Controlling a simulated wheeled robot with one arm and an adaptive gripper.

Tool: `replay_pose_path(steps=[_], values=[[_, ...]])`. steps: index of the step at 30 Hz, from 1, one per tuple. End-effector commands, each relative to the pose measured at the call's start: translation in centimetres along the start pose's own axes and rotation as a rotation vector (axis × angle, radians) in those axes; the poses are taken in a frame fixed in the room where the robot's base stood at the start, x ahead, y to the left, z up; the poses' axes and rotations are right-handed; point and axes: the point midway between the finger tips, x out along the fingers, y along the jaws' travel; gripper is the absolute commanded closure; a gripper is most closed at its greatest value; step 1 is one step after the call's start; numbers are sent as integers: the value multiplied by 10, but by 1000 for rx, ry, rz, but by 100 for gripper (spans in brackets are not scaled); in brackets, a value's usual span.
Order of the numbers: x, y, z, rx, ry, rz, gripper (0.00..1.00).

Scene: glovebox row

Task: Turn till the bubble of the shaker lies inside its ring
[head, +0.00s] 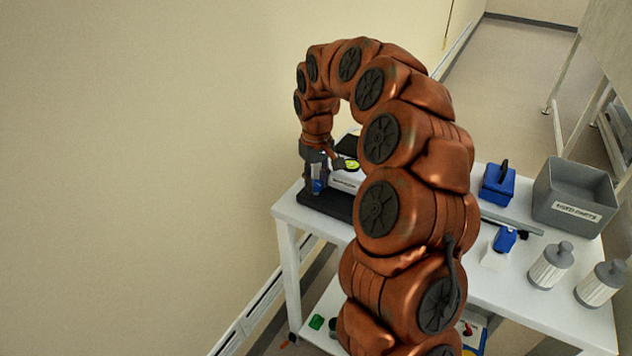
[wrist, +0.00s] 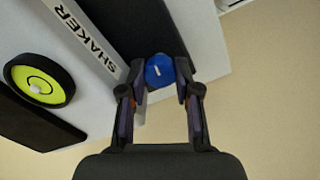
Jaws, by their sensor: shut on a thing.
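The shaker (head: 345,182) is a white and dark unit on the far left end of the table; its lettered side (wrist: 88,40) shows in the wrist view. On it sits a round yellow-green bubble level (wrist: 50,76) in a black rim; it also shows in the head view (head: 352,164). Its pale bubble (wrist: 37,89) lies low and left, at or near the line of the black ring; I cannot tell if it is fully inside. My gripper (wrist: 158,74) is shut on a blue knob (wrist: 158,66) with a white mark, at the shaker's corner; the head view shows my gripper (head: 318,170) beside the shaker.
A grey labelled bin (head: 577,200), a blue box (head: 498,184), a small blue-topped item (head: 503,240) and two white-and-grey bottles (head: 550,265) (head: 601,284) stand on the table's right part. The wall (head: 150,150) is close at left. My arm hides the table's middle.

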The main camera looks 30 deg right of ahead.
Motion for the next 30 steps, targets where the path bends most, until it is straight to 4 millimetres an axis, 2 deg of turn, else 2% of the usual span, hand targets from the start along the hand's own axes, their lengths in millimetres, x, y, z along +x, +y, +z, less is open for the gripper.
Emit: replay_pose_path(steps=[14,15,22,30], values=[[0,0,0,-16,-1,-1,100],[0,0,0,-16,-1,-1,67],[0,0,0,-15,0,-1,43],[-1,2,0,-13,2,2,43]])
